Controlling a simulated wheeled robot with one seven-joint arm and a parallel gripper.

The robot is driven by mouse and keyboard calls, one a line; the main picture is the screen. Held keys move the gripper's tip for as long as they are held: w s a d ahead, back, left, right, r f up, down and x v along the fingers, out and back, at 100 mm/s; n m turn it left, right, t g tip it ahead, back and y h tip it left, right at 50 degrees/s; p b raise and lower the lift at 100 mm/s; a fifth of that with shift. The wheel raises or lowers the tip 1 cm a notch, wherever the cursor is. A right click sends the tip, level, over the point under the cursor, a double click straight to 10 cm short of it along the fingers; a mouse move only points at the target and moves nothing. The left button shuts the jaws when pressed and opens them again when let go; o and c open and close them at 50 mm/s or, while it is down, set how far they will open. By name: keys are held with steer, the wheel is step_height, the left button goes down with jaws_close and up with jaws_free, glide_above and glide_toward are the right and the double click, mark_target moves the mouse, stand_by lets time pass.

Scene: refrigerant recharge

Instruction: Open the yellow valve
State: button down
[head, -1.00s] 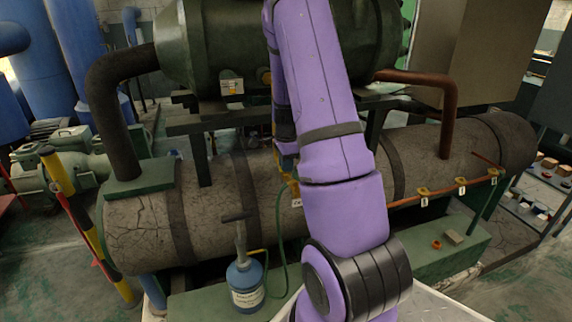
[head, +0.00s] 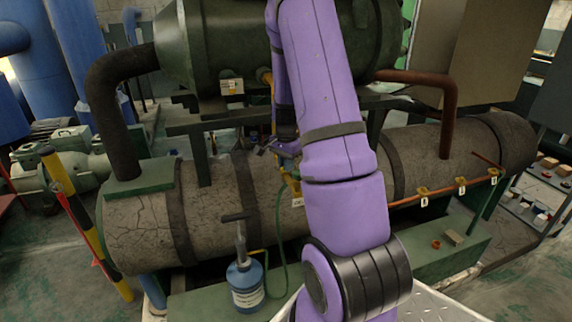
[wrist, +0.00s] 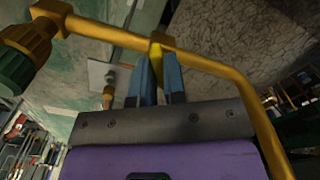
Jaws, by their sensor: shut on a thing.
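In the wrist view, my gripper (wrist: 156,75) has its two blue-grey fingers shut on a bright yellow piece, the handle of the yellow valve (wrist: 157,43). The handle stands at an orange-yellow pipe (wrist: 200,62), and the fingertips hide part of it. In the head view, my purple arm covers most of this area. A dark part of my wrist or gripper (head: 266,146) shows just left of the arm. Yellow fittings (head: 290,182) show below it, in front of the cracked grey cylinder. How far the valve is turned I cannot tell.
A brass and green fitting (wrist: 22,55) sits on the pipe at the left of the wrist view. A blue bottle (head: 246,283) with a green hose (head: 279,255) stands front left. A copper line with tagged yellow fittings (head: 461,187) runs at the right.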

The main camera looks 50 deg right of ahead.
steer(key=n, duration=0.4)
steer(key=shift+n, duration=2.3)
steer(key=c, duration=1.2)
jaws_free()
step_height(320, 180, up, 11)
steer(key=shift+f, duration=0.1)
